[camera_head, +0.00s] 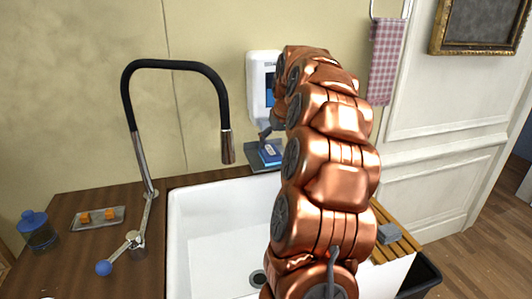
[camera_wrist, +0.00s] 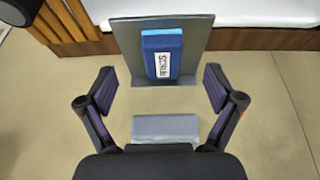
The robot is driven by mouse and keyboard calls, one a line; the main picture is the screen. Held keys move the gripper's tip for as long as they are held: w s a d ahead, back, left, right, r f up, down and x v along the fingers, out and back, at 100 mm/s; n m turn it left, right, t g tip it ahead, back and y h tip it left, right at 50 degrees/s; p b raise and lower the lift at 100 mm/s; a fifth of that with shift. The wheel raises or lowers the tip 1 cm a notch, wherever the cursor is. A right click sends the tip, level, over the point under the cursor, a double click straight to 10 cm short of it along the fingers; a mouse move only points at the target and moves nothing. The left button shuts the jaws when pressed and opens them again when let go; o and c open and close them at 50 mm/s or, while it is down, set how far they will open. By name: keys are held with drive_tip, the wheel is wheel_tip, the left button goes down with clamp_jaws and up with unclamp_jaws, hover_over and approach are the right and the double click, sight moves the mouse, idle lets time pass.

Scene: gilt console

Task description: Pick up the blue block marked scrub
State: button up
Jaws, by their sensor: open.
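The blue block (camera_wrist: 162,56) has a white label reading "SCRUB" and a lighter blue top edge. It rests on a dark grey plate (camera_wrist: 125,38) in the wrist view. In the head view the blue block (camera_head: 270,153) sits on a small grey shelf (camera_head: 252,166) below a white wall dispenser. My gripper (camera_wrist: 160,88) is open and empty, with one finger to each side of the block in the wrist view, apart from it. In the head view my copper arm hides part of the dispenser, and my gripper is mostly hidden behind it.
The white dispenser (camera_head: 258,75) is on the wall above the shelf. A white sink (camera_head: 200,230) lies in front, with a black-hosed tap (camera_head: 175,65) to the left. A light grey bar (camera_wrist: 165,128) shows between my fingers' bases.

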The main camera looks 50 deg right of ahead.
sight(274, 157)
drive_tip(key=shift+p+x, duration=1.2)
drive_tip(key=shift+x, duration=2.3)
drive_tip(key=shift+a, duration=0.15)
drive_tip(key=c, duration=1.3)
drive_tip(key=shift+c, duration=0.2)
drive_tip(key=shift+w+r+b, duration=0.1)
drive_tip(key=shift+r+b, duration=0.55)
drive_tip(key=shift+r, duration=1.1)
drive_tip(key=s+a+r+b, duration=0.1)
drive_tip(key=s+a+b, duration=0.3)
drive_tip(key=s+a, duration=0.7)
drive_tip(key=shift+s+r+b, duration=0.25)
drive_tip(key=shift+s+b, duration=0.05)
drive_tip(key=shift+a, duration=0.1)
